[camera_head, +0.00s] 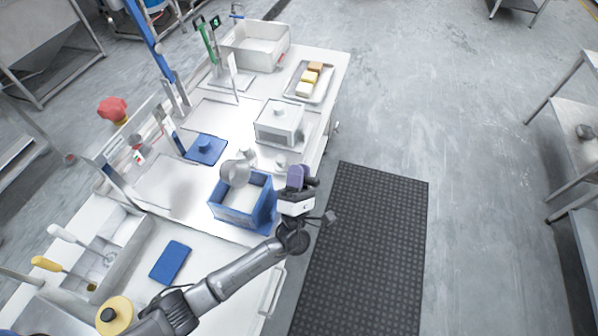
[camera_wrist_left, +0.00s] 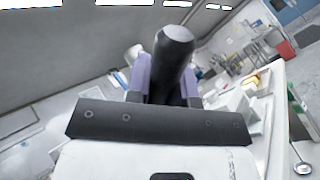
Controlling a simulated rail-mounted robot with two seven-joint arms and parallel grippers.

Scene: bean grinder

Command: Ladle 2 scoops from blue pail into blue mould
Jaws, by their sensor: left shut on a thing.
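My left gripper (camera_head: 297,180), with purple fingertips, is shut at the table's right edge, just right of the blue mould. In the left wrist view the purple fingers are closed around a thick dark handle (camera_wrist_left: 173,62). A grey rounded ladle bowl (camera_head: 235,172) shows over the back rim of the blue mould; its join to the held handle is not clear. The blue mould (camera_head: 232,215) is an open square box with whitish content or floor inside. A blue and white container, possibly the blue pail (camera_head: 147,6), is cut off at the top left. My right gripper is out of view.
A blue lid with a knob (camera_head: 206,147) and a white lidded box (camera_head: 280,122) stand behind the mould. A blue slab (camera_head: 171,262) lies in front. A tray of blocks (camera_head: 309,84) is at the far end. A dark mat (camera_head: 365,240) covers the floor at right.

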